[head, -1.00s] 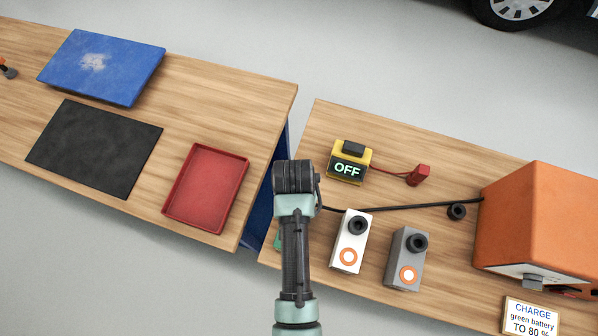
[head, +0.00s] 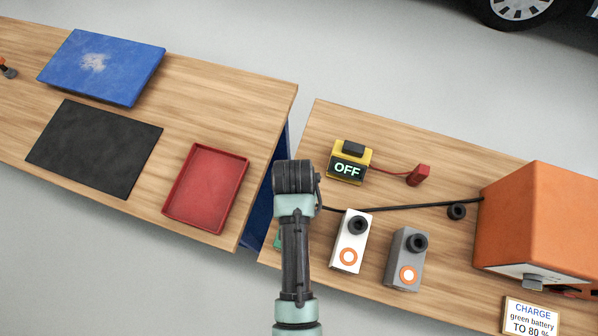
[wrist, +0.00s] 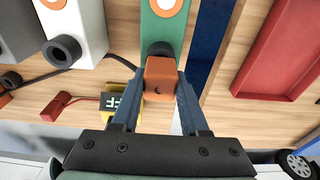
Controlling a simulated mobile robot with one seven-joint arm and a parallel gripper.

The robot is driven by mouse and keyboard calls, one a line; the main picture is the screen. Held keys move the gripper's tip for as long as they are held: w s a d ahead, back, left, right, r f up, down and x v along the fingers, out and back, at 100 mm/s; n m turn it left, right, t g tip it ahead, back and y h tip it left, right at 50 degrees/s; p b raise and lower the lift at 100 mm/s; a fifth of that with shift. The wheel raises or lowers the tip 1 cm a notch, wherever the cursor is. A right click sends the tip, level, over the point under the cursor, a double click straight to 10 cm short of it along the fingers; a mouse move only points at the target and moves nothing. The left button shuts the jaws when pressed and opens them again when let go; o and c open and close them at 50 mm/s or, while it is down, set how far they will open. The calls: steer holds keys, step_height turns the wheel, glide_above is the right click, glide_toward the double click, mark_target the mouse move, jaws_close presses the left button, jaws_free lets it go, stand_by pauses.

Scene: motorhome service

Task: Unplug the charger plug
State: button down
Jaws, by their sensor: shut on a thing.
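The charger plug is an orange block (wrist: 160,78) in the middle of the wrist view. My gripper (wrist: 160,85) is shut on it, with one blue finger on each side. The plug is at the black socket ring (wrist: 160,48) of the green battery (wrist: 163,28). I cannot tell whether it is fully seated. In the head view my arm hides the plug, the fingers and most of the green battery; only a green sliver (head: 277,242) shows. A black cable (head: 400,207) runs from the orange charger (head: 530,220) to behind my arm.
White (head: 350,245) and grey (head: 405,262) batteries stand right of my arm. A yellow box reading OFF (head: 348,165) has a red piece (head: 419,175) wired to it. A red tray (head: 207,190), black mat (head: 95,148) and blue board (head: 102,68) lie on the left table, across a gap.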

steer(key=shift+r, duration=0.15)
step_height(320, 180, up, 4)
steer(key=p, duration=0.4)
